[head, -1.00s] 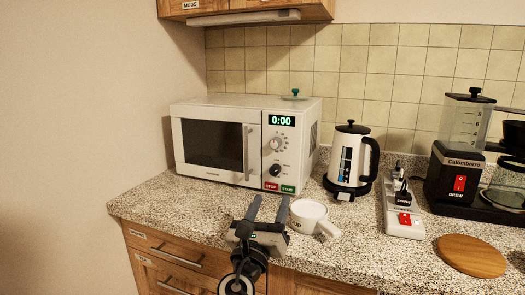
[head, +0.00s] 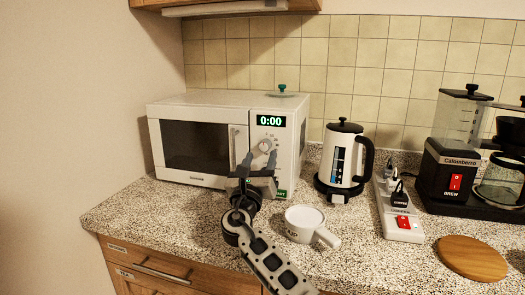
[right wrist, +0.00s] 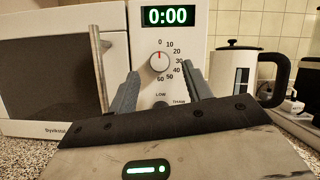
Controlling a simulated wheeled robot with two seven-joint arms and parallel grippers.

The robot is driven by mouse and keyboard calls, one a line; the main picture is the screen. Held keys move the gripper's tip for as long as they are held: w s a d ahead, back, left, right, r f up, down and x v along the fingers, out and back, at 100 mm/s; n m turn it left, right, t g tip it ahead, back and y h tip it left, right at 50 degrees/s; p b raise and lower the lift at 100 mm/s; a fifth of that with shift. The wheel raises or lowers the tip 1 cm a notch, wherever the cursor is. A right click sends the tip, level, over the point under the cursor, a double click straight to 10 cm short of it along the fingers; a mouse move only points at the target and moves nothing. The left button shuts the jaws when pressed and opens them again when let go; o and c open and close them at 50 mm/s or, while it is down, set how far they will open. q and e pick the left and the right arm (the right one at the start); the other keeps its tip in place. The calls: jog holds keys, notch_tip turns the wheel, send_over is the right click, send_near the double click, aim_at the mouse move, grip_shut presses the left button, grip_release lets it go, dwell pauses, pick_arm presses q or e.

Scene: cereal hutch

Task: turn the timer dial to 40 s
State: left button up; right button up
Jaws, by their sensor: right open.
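The white microwave (head: 200,103) stands on the counter with its door shut, and its green display (head: 271,121) reads 0:00. The timer dial (head: 265,145) is a round knob below the display. In the right wrist view the timer dial (right wrist: 160,62) has a red mark pointing up at 0, with 40 at its lower right. My right gripper (head: 259,160) is open and empty in front of the control panel. In the right wrist view its fingers (right wrist: 161,85) stand apart, just below and to either side of the dial. The lower knob is mostly hidden behind the gripper. My left gripper is not in view.
A white mug (head: 304,222) stands on the counter by my right arm. A kettle (head: 342,160) stands right of the microwave, then a power strip (head: 397,212) and a coffee maker (head: 452,165). A wooden board (head: 472,258) lies at front right.

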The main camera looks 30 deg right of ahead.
aim_at(264, 150)
jog(key=shift+x, duration=1.6)
jog(key=c, duration=1)
jog(key=shift+o, duration=0.2)
jog(key=shift+f+m+b, duration=0.15)
jog(key=shift+m+b, duration=0.15)
